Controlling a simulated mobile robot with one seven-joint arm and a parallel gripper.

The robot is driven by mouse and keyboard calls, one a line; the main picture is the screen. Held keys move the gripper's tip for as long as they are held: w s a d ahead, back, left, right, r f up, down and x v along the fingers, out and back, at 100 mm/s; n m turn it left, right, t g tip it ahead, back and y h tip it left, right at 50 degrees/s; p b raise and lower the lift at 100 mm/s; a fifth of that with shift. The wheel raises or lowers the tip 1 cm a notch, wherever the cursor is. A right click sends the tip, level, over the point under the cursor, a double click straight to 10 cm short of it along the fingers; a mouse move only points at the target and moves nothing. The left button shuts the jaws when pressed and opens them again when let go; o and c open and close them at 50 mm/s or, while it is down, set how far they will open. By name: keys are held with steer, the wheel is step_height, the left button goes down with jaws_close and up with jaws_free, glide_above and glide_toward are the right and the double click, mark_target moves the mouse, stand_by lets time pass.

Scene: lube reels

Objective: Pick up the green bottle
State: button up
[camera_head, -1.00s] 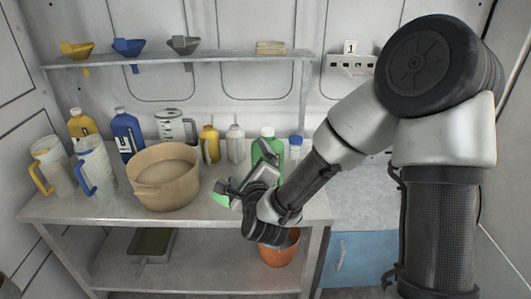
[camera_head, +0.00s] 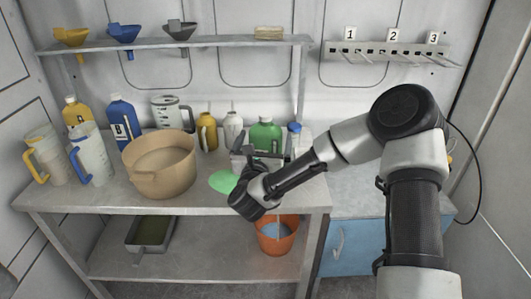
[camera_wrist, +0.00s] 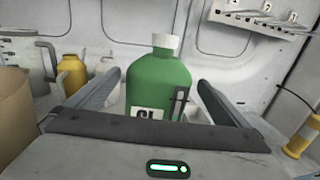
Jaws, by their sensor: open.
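The green bottle (camera_head: 265,134) with a white cap stands upright near the right end of the workbench top. In the wrist view the green bottle (camera_wrist: 158,82) is centred, with a white label low on its front and its base hidden behind my gripper body. My gripper (camera_wrist: 160,88) is open, with one finger to each side of the bottle in the picture. I cannot tell whether the fingers reach around it or stop in front. In the head view my gripper (camera_head: 262,158) covers the bottle's lower part.
A yellow bottle (camera_head: 207,132) and a white bottle (camera_head: 233,131) stand left of the green one; a blue-capped bottle (camera_head: 294,140) stands close right. A tan basin (camera_head: 160,183) and a flat green thing (camera_head: 222,182) are nearer. A shelf (camera_head: 215,44) runs above.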

steer(key=shift+w+d+p, duration=0.2)
steer(key=shift+w+d, duration=0.05)
steer(key=shift+w, duration=1.45)
steer(key=shift+w+d+p, duration=0.2)
steer(key=shift+w, duration=1.45)
steer(key=c, duration=2.1)
steer(key=shift+r, duration=0.25)
